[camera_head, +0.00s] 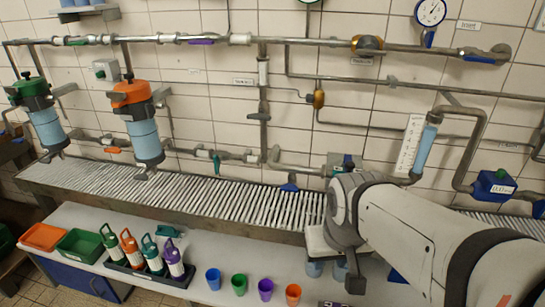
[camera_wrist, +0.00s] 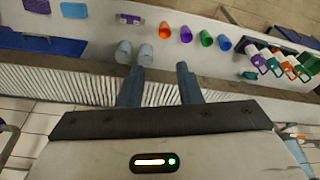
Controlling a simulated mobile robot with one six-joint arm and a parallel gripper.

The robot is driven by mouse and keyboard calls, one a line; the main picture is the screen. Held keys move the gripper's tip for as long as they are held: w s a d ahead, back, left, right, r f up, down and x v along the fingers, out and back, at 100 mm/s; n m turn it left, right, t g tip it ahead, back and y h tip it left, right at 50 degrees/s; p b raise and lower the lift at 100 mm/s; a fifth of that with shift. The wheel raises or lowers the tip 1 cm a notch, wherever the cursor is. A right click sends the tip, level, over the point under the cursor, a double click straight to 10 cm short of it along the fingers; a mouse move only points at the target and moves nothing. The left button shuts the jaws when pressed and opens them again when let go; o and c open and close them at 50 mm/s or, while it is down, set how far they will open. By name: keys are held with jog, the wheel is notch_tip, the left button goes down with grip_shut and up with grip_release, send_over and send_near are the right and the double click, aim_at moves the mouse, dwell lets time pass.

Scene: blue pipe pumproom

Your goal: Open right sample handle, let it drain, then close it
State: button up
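I cannot tell for sure which lever is the right sample handle. A blue handle (camera_head: 289,187) hangs below the low pipe, just left of my arm. A green handle (camera_head: 216,163) and an orange handle (camera_head: 112,150) sit further left on the low pipe. My gripper's two blue fingers show in the wrist view (camera_wrist: 160,84), spread apart with nothing between them, above the slatted drain grate. No handle shows in the wrist view. I cannot see any flow.
The drain grate (camera_head: 200,198) runs along the tiled wall. The bench (camera_head: 195,240) in front holds several coloured cups, including an orange cup (camera_head: 293,294), and a bottle rack (camera_head: 140,268). Pale blue cups (camera_wrist: 145,54) stand near my fingers. A blue box (camera_head: 494,187) is at right.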

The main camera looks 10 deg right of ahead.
jog(key=w+d+f+m+t, duration=0.2)
jog(key=w+f+m+t, duration=0.1)
jog(key=w, duration=0.9)
jog(key=w+d+f+m+t, duration=0.2)
jog(key=w+m+t, duration=0.15)
jog(key=w, duration=0.75)
jog(key=m+t+y, duration=0.2)
jog(key=t+y, duration=0.1)
jog(key=t, duration=0.1)
send_near(291, 191)
jog(key=w+d, duration=0.3)
jog(key=w, duration=0.1)
jog(key=a+f+m+t+y, duration=0.1)
jog(key=w+a+f+m+y, duration=0.1)
jog(key=y, duration=0.1)
jog(key=shift+f+t, duration=0.35)
jog(key=shift+f, duration=0.05)
jog(key=shift+s+a+f+m+t+y, duration=0.15)
jog(key=shift+f+m+t+y, duration=0.1)
jog(key=shift+m+y, duration=0.25)
jog(key=shift+s+a+f+m+t+y, duration=0.1)
jog(key=shift+f+m+t+y, duration=0.2)
jog(key=shift+y, duration=0.2)
jog(key=shift+w+a, duration=0.1)
jog(key=shift+w, duration=0.05)
jog(key=p+x, duration=0.1)
jog(key=x, duration=0.6)
jog(key=shift+w+a+r, duration=0.1)
jog(key=shift+w+a, duration=0.1)
jog(key=shift+a, duration=0.05)
